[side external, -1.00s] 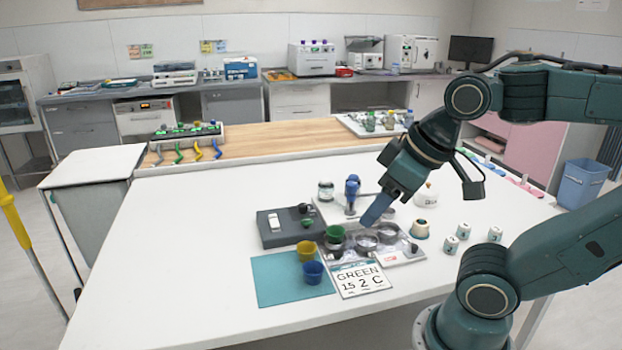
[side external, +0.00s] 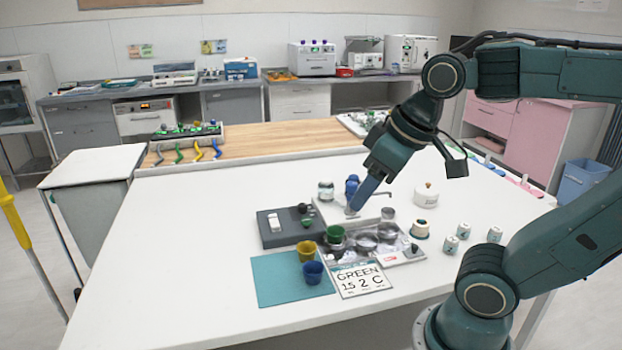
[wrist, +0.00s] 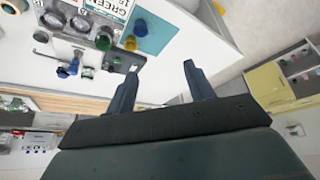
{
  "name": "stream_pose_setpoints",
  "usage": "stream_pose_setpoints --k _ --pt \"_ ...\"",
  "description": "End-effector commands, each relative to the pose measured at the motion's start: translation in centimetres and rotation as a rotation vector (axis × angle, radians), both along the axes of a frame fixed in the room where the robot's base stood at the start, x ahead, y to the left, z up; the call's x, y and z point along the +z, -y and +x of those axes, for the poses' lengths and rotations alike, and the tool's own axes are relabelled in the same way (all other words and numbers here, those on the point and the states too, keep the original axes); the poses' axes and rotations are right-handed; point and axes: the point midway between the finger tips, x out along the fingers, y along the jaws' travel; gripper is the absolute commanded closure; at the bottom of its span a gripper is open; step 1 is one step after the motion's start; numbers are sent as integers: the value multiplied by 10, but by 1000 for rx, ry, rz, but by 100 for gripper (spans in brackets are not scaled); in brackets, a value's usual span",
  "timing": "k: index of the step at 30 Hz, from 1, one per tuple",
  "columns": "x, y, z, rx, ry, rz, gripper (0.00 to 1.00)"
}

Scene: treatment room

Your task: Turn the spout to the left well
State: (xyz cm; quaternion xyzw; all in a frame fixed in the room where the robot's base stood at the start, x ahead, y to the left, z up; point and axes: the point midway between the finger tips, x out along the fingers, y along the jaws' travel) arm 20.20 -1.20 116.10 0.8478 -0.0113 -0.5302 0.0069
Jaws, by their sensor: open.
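The tap has a blue body (side external: 351,185) at the back of the grey metal tray; it also shows in the wrist view (wrist: 68,70). Its thin silver spout (side external: 378,195) points to the right in the side view, partly hidden by my gripper. Two round metal wells sit in the tray: the left well (side external: 366,243) and the right well (side external: 387,231). A green cup (side external: 335,234) stands left of the left well. My gripper (side external: 354,208) is open and empty, pointing down close to the tap. In the wrist view, my fingers (wrist: 161,68) stand apart with nothing between them.
A yellow cup (side external: 306,252) and a blue cup (side external: 313,272) stand on a teal mat (side external: 277,283). A card reading GREEN 15 2 C (side external: 361,280) lies in front. A dark box (side external: 275,228) is left of the tap. Jars and small white pots stand right.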

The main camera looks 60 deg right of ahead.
Motion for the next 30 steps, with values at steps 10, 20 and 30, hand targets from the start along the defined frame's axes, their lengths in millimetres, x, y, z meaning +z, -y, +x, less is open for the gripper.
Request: stream_pose_setpoints --k 10,20,30 --pt "27 45 61 -34 -103 -38 47" --pt "34 108 115 -55 -201 -51 47" --pt "19 190 158 -70 -300 -38 47"
